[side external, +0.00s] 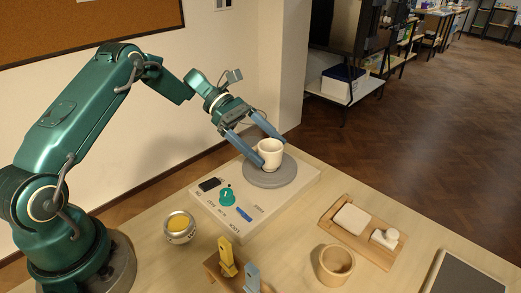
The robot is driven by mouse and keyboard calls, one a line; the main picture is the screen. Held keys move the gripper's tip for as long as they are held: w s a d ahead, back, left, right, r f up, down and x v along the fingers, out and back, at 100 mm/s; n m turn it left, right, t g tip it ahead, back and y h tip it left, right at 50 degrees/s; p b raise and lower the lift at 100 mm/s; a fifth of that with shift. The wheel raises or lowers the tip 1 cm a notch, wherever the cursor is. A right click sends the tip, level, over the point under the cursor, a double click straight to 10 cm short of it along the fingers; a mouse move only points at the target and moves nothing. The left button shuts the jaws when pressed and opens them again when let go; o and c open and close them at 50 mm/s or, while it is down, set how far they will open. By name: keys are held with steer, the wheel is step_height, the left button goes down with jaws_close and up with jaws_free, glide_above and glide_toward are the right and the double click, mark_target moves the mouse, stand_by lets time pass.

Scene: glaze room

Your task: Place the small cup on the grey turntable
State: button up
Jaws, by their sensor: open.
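A small white cup (270,153) stands upright on the grey turntable (268,179), close to its middle. The turntable is a round disc on a pale control base. My gripper (270,150) is open, with its two blue-grey fingers at the cup. One finger reaches down at the cup's left side, and the other is behind its upper right. I cannot tell whether either finger touches the cup.
The pale base (237,222) has a teal knob (227,197). A tin with yellow contents (180,227), a wooden holder with yellow and blue tools (228,258), a wooden cup (335,264) and a wooden tray (374,251) stand nearer the front. A dark slab lies at the right.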

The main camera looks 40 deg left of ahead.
steer(key=v, duration=1.2)
steer(key=s+d+r+m+g+y, duration=0.1)
steer(key=s+d+r+m+y, duration=0.5)
steer(key=d+m, duration=0.25)
steer(key=s+d+f+m+t+y, duration=0.1)
steer(key=s+m+t+y, duration=0.1)
steer(key=s+m, duration=0.4)
steer(key=s+d+f+m+t+y, duration=0.1)
steer(key=s+m+y, duration=0.3)
steer(key=s, duration=0.4)
steer(key=shift+s+d+f+m+t, duration=0.4)
steer(key=shift+f+m+t, duration=0.15)
steer(key=shift+m, duration=0.3)
